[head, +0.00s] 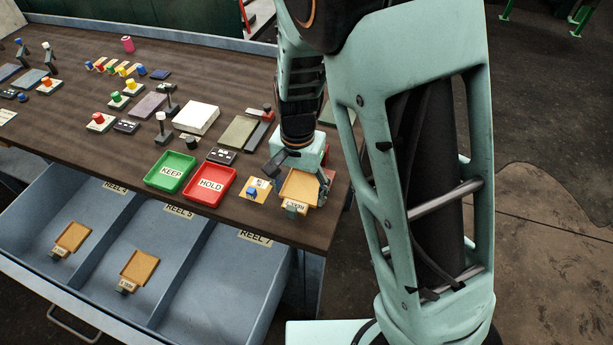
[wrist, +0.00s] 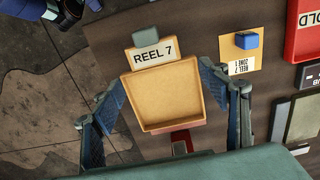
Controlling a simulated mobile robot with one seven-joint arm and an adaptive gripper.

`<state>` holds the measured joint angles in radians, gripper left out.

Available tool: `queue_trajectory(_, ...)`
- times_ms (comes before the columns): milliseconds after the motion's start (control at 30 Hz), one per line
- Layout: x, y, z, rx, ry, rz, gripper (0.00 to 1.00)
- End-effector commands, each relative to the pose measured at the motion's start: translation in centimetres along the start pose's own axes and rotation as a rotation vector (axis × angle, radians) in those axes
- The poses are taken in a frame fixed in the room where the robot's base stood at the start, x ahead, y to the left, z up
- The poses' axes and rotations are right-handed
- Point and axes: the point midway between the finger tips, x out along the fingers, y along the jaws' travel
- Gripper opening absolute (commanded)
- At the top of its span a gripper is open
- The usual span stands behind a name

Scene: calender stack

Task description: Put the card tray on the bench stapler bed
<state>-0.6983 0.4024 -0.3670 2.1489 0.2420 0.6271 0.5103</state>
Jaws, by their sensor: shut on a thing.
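The card tray (head: 300,187) is a shallow orange tray with a grey tab and a white label. The label reads REEL 7 in the wrist view (wrist: 163,95). My gripper (head: 305,172) is shut on it, with one blue-padded finger at each side in the wrist view (wrist: 164,88). The tray is at the bench's front right corner; its height above the top is hard to judge. A red part (wrist: 181,143) shows just past the tray's far edge, mostly hidden. I cannot tell for sure which fixture is the stapler bed.
A yellow card with a blue block (head: 258,190) lies left of the tray. Red HOLD (head: 210,196) and green KEEP (head: 170,184) trays are further left. An olive plate (head: 238,131) lies behind. The open drawer's REEL 7 bay (head: 235,285) is empty; other bays hold orange trays.

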Motion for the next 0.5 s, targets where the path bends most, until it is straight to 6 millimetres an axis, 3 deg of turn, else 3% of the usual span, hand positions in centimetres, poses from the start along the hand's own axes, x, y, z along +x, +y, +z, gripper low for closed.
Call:
queue_trajectory(100, 0.2, 0.0, -2.6, 0.002, 0.001, 0.001, 0.44)
queue_trajectory(200, 0.1, 0.0, -3.8, 0.002, 0.0, 0.001, 0.44)
queue_trajectory(500, 0.1, 0.0, -5.2, 0.002, 0.001, 0.0, 0.44)
